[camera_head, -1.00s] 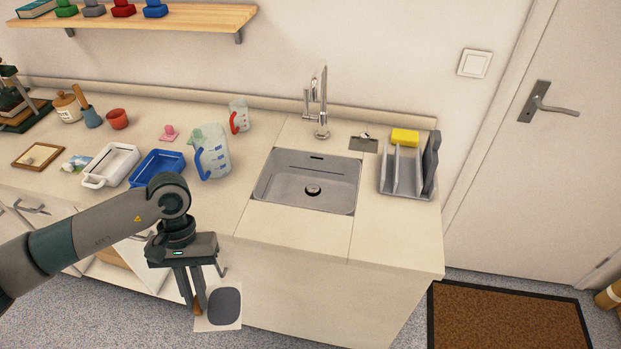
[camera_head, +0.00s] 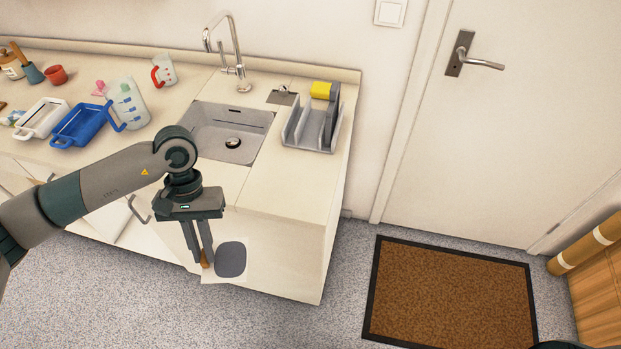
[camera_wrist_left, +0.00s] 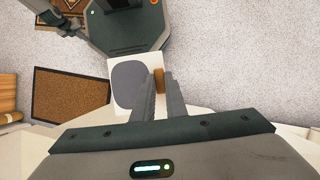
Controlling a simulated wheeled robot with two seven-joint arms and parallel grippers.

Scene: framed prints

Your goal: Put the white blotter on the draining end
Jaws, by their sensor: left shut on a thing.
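The white blotter (camera_head: 231,260) is a flat white sheet with a dark grey oval and a brown grip at one edge. My left gripper (camera_head: 205,258) points down and is shut on that brown grip. It holds the blotter in front of the counter's front face, below the worktop. The blotter also shows in the left wrist view (camera_wrist_left: 128,84), beside the left fingers. The counter end right of the sink (camera_head: 285,185) is bare in front of a grey rack. My right gripper is not clearly in view.
The grey rack (camera_head: 297,137) with a yellow sponge (camera_head: 321,90) stands at the counter's back right. The sink (camera_head: 215,125) lies left of it. Blue (camera_head: 82,125) and white (camera_head: 42,118) trays and a jug (camera_head: 130,105) stand further left. A brown doormat (camera_head: 450,293) lies by the door.

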